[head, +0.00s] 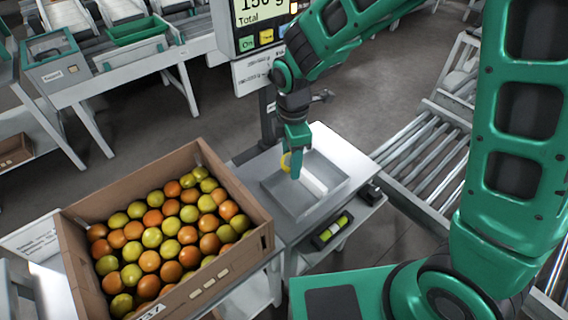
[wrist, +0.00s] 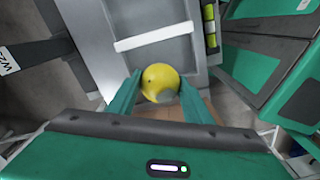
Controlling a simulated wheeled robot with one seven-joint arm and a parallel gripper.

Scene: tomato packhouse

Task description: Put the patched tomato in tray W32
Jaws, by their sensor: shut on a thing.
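A yellow tomato (wrist: 161,81) with a greyish patch on its lower side and a small dark spot is held between the two fingers of my gripper (wrist: 158,98). In the head view my gripper (head: 292,164) points down over a grey metal tray (head: 321,201), and a sliver of the yellow tomato (head: 285,162) shows beside the fingers. The tomato appears to be above the tray floor; I cannot tell how high. In the wrist view a tag at the left edge (wrist: 8,62) reads something like W2 or W32, turned sideways and partly cut off.
A cardboard box (head: 218,284) full of orange and yellow-green tomatoes stands at the left. A scale display (head: 262,22) reading about 150 g, Total, stands behind the tray. A roller conveyor (head: 420,160) is at the right. Green tubes (head: 331,230) lie on a low shelf.

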